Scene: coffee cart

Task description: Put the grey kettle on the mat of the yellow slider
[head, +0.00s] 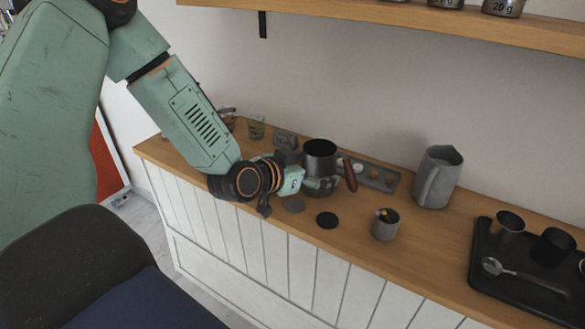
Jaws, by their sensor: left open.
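A dark grey metal pot with a brown handle (320,152), which I take to be the grey kettle, stands near the back of the counter. My left gripper (318,186) is open, low at the pot's near side; I cannot tell whether it touches the pot. A black round mat (327,220) and a greyer round mat (293,205) lie bare near the front edge. A grey panel with several round knobs (376,177) lies behind; I cannot make out a yellow slider. My right gripper is out of view.
A tall grey pitcher (437,180) stands to the right. A black tray (488,263) at far right holds cups and a spoon. Small glasses (256,127) stand at back left. A shelf (400,16) hangs above.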

